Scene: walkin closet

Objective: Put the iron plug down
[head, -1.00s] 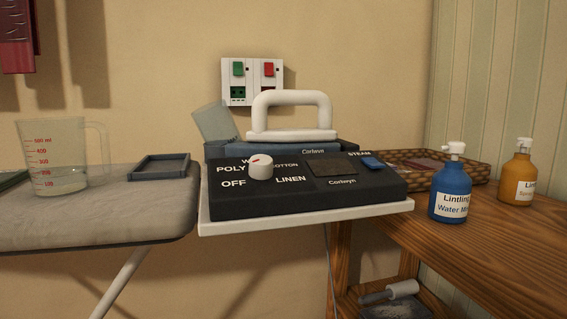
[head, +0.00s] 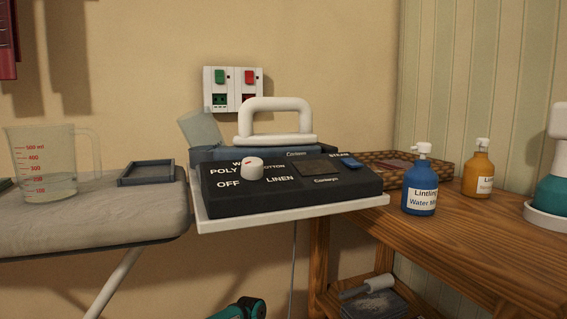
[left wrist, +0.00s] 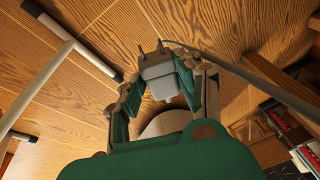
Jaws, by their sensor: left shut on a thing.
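The iron plug (left wrist: 162,84), a grey block with two dark pins, shows in the left wrist view. My left gripper (left wrist: 168,66) is shut on it, with a finger on each side and the pins pointing away from the palm. The wooden floor (left wrist: 215,25) lies beyond the plug; I cannot tell the height above it. A dark cable (left wrist: 245,70) runs past the plug. In the head view, a teal part of my arm shows at the bottom edge. The iron (head: 277,124) stands on its dark station (head: 290,190). My right gripper is not in view.
A wall socket panel (head: 233,88) is behind the iron. The ironing board (head: 95,215) holds a measuring jug (head: 45,165); its pale legs (left wrist: 38,85) stand on the floor. A wooden table (head: 480,235) with a blue bottle (head: 420,185) and an orange bottle (head: 477,175) is at right.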

